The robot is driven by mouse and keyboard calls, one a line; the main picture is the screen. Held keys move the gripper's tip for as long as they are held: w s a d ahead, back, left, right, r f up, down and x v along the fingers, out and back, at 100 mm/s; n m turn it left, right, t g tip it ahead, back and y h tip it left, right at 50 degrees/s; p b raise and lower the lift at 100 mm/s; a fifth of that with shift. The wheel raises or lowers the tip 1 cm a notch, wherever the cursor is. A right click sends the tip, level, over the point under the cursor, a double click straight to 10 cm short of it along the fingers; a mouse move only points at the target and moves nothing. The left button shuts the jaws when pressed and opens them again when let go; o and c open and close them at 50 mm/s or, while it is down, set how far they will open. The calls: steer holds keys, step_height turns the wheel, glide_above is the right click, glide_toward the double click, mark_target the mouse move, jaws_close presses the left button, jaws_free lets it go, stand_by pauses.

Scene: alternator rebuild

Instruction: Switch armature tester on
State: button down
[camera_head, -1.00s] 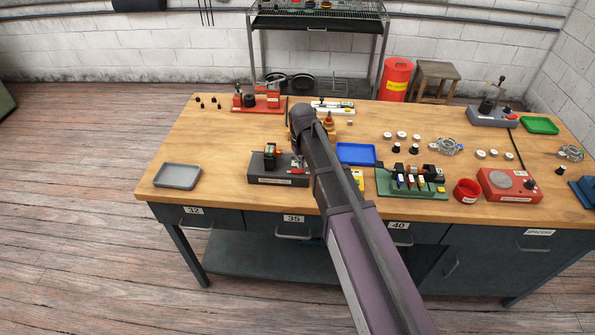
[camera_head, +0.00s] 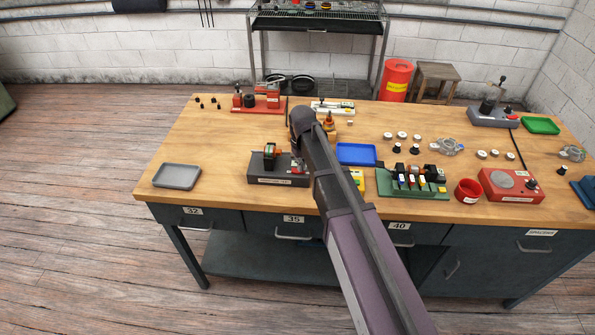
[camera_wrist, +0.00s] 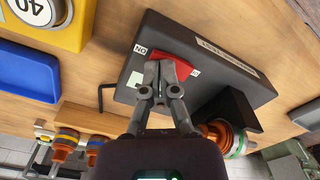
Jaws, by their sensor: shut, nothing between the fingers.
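The armature tester is a dark grey box (camera_head: 265,178) near the front edge of the bench, left of my arm; it also fills the upper right of the wrist view (camera_wrist: 228,62). An armature (camera_head: 270,154) with copper and green parts rests on it. In the wrist view its red switch (camera_wrist: 184,66) has an "ON" label at the left end and another white mark at the right end. My gripper (camera_wrist: 162,72) is shut and empty, its tips at the switch and covering part of it. I cannot tell whether they touch, or which way the switch is set.
A yellow piece marked 40 (camera_wrist: 62,18) and a blue tray (camera_head: 345,147) lie beside the tester. A black bent rod (camera_wrist: 101,98) is near its edge. A green rack (camera_head: 430,190) stands to the right, and a grey tray (camera_head: 177,168) to the left with clear bench between.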

stand_by(0.4)
steer(key=shift+r+p, duration=3.45)
steer(key=s+d+m, duration=0.3)
steer(key=s+d, duration=0.5)
steer(key=d, duration=0.3)
steer(key=s+d+m, duration=0.3)
steer(key=s+d, duration=0.5)
steer(key=d, duration=0.3)
steer(key=shift+s+d, duration=0.2)
steer(key=shift+s, duration=0.15)
stand_by(0.8)
